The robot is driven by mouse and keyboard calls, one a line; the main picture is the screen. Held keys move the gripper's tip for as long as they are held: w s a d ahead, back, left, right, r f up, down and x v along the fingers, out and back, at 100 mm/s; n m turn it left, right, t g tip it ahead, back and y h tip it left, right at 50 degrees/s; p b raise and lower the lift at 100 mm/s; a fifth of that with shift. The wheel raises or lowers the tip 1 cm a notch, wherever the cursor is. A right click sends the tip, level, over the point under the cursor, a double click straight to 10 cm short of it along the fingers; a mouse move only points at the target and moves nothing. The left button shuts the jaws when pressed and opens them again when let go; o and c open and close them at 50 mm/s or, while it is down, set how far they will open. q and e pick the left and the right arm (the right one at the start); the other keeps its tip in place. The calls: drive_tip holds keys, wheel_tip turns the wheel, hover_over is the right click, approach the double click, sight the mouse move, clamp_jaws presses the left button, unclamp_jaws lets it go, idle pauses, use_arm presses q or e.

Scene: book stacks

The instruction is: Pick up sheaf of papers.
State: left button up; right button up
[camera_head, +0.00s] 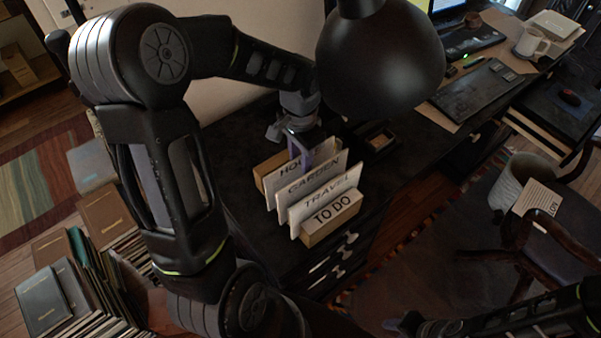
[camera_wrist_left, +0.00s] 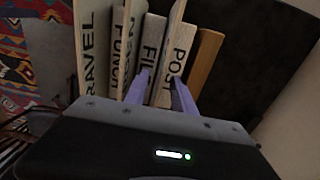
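A wooden desk organizer (camera_head: 313,238) on the dark cabinet holds upright pale sheets or cards, with labels such as GARDEN (camera_head: 314,180), TRAVEL and TO DO. I cannot tell which of these is the sheaf of papers. My left gripper (camera_head: 300,158) points down at the back of the organizer, by the HO... label. In the left wrist view its purple fingers (camera_wrist_left: 161,80) are apart, with a thin upright pale sheet (camera_wrist_left: 172,45) between them, near the FIL... and POST labels. Firm contact does not show. My right gripper (camera_head: 402,322) is low at right; its fingers are unclear.
A black lamp shade (camera_head: 380,62) hangs close to the right of my left gripper. Books (camera_head: 48,298) are stacked on the floor at left. A chair (camera_head: 555,230) stands at right.

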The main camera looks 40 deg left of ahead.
use_arm(q)
drive_tip(key=shift+f, duration=0.25)
idle(0.3)
drive_tip(key=shift+c, duration=0.5)
clamp_jaws()
idle(1.0)
